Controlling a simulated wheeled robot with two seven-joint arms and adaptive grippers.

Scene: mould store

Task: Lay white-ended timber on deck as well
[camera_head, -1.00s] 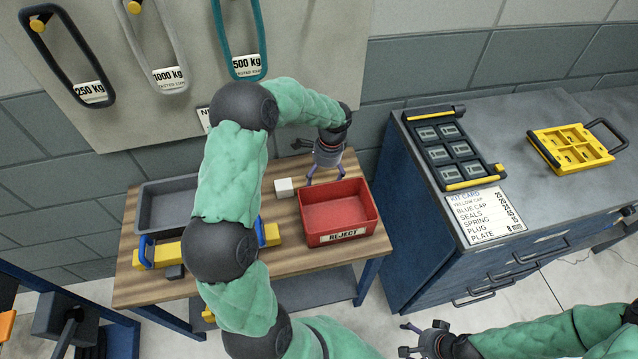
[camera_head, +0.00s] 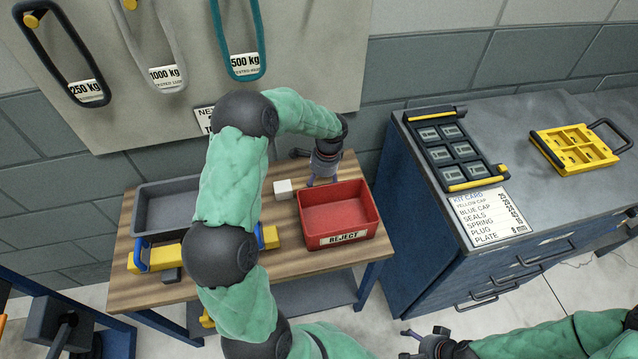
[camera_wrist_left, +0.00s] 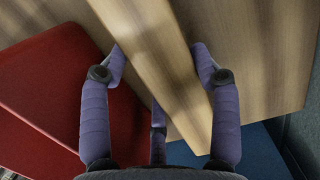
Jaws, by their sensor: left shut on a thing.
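A plain wooden timber (camera_wrist_left: 168,62) runs between the fingers of my left gripper (camera_wrist_left: 160,50) in the left wrist view, and the fingers are shut on it. In the head view my left gripper (camera_head: 322,180) points down over the bench, just behind the red bin. A white block-like end (camera_head: 283,189) shows just left of the gripper; the timber's wood blends with the bench top, so its full length is unclear. The wooden bench top (camera_head: 285,262) lies below. My right gripper (camera_head: 408,344) is open and empty at the bottom, away from the bench.
The red REJECT bin (camera_head: 343,238) stands close in front of the left gripper. A grey tray (camera_head: 150,236) and a yellow bar with blue handles (camera_head: 172,256) are at the bench's left. A blue cabinet (camera_head: 410,240) stands to the right.

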